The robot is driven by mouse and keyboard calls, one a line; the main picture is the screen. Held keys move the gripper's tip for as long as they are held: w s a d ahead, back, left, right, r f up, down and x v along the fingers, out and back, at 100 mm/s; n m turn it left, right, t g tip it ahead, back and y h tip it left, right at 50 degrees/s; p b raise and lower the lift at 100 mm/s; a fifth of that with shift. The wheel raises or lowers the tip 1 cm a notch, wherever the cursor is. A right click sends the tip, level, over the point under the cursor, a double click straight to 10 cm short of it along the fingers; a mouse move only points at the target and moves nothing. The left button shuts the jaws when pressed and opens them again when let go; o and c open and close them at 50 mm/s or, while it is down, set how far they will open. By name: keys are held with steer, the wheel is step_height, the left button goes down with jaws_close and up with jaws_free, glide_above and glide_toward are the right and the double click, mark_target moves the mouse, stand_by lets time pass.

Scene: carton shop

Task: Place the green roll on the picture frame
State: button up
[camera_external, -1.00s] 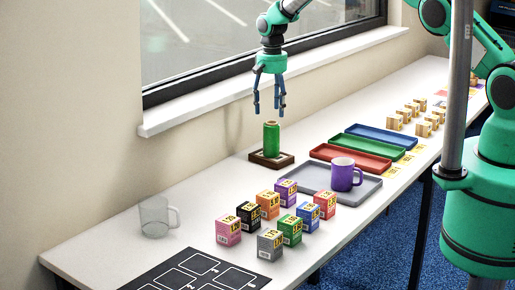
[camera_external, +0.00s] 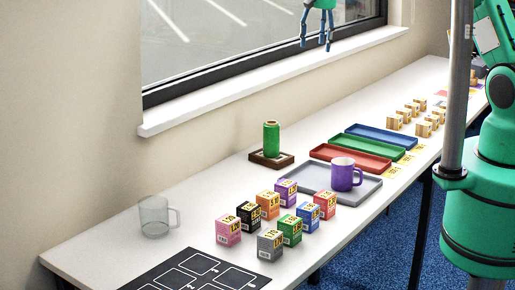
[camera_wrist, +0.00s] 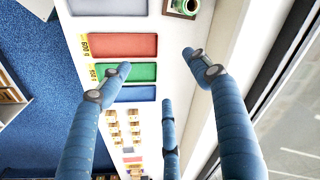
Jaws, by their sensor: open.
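The green roll (camera_external: 271,139) stands upright on the brown picture frame (camera_external: 257,158), which lies flat on the table near the wall. Both also show at the top of the wrist view, the roll (camera_wrist: 187,6) seen from above inside the frame (camera_wrist: 171,12). My gripper (camera_external: 316,45) is open and empty, high above the table in front of the window, up and to the right of the roll and well apart from it. Its blue fingers (camera_wrist: 160,85) are spread in the wrist view with nothing between them.
A grey tray (camera_external: 300,187) with a purple mug (camera_external: 343,176) and red (camera_external: 345,158), green (camera_external: 372,146) and blue (camera_external: 385,136) trays lie right of the frame. Several numbered boxes (camera_external: 267,206) and a clear mug (camera_external: 154,216) stand nearer. The window sill (camera_external: 280,78) runs behind.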

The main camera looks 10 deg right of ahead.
steer(key=s+d+r+t, duration=0.2)
steer(key=s+d+r, duration=1.5)
steer(key=d+r, duration=0.3)
steer(key=s+d, duration=0.4)
steer(key=s, duration=0.5)
steer(key=s+d+t, duration=0.1)
steer(key=s+d, duration=0.3)
steer(key=s, duration=0.5)
steer(key=s+d+t, duration=0.1)
steer(key=s+d, duration=0.3)
steer(key=s, duration=0.5)
steer(key=shift+s+d+f+h, duration=0.2)
steer(key=shift+d+f+h, duration=0.05)
steer(key=shift+d+h, duration=0.1)
steer(key=shift+f, duration=0.1)
step_height(320, 180, down, 16)
steer(key=b, duration=1.6)
steer(key=shift+r, duration=0.2)
